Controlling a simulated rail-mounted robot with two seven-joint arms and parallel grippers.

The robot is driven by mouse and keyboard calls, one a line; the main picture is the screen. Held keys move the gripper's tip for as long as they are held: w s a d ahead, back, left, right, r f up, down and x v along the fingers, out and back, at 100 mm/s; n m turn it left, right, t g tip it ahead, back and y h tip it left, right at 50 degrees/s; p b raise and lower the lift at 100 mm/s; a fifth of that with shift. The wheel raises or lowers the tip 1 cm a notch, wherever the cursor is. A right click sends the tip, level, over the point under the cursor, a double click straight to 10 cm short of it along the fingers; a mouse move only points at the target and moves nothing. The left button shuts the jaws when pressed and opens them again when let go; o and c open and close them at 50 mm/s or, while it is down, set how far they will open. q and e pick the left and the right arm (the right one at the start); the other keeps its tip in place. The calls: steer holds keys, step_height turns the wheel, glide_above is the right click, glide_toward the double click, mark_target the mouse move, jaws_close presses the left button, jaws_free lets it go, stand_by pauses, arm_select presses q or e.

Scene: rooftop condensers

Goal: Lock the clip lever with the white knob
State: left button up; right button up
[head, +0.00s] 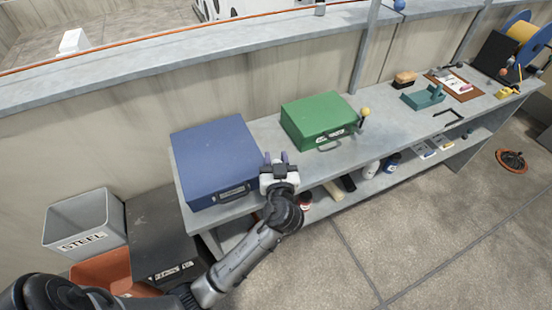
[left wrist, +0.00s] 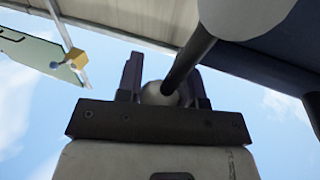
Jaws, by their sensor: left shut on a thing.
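My left gripper (head: 276,159) is at the right side of the blue case (head: 212,150), above the front of the bench. In the left wrist view, its two dark fingers (left wrist: 161,82) are shut on a small white knob (left wrist: 159,94). A dark rod, the clip lever (left wrist: 186,62), runs from the knob up to a large pale round part (left wrist: 238,14), cut by the top edge. In the head view the gripper hides the knob and lever. I cannot tell whether the clip is locked. My right gripper is out of view.
A green case (head: 312,116) with a yellow-knobbed lever (head: 364,113) stands to the right on the grey bench (head: 385,125). Farther right are a teal holder (head: 424,97) and a clipboard (head: 462,88). Grey and orange bins stand at lower left. The floor in front is mostly clear.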

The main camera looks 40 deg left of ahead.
arm_select(q)
jaws_close()
steer(key=n+b, duration=0.1)
steer(key=b, duration=0.1)
steer(key=s+n+b, duration=0.1)
steer(key=b, duration=0.1)
steer(key=shift+s+a+f+b, duration=0.15)
steer(key=shift+a+f+b, duration=0.05)
steer(key=shift+a+b, duration=0.1)
steer(key=shift+s+r+n+t+y+b, duration=0.2)
steer(key=shift+r+n+t+y+b, duration=0.15)
steer(key=shift+b, duration=0.1)
steer(key=o, duration=0.6)
jaws_free()
steer(key=o, duration=0.4)
steer(key=shift+a, duration=0.1)
steer(key=shift+c, duration=0.2)
steer(key=shift+s, duration=0.1)
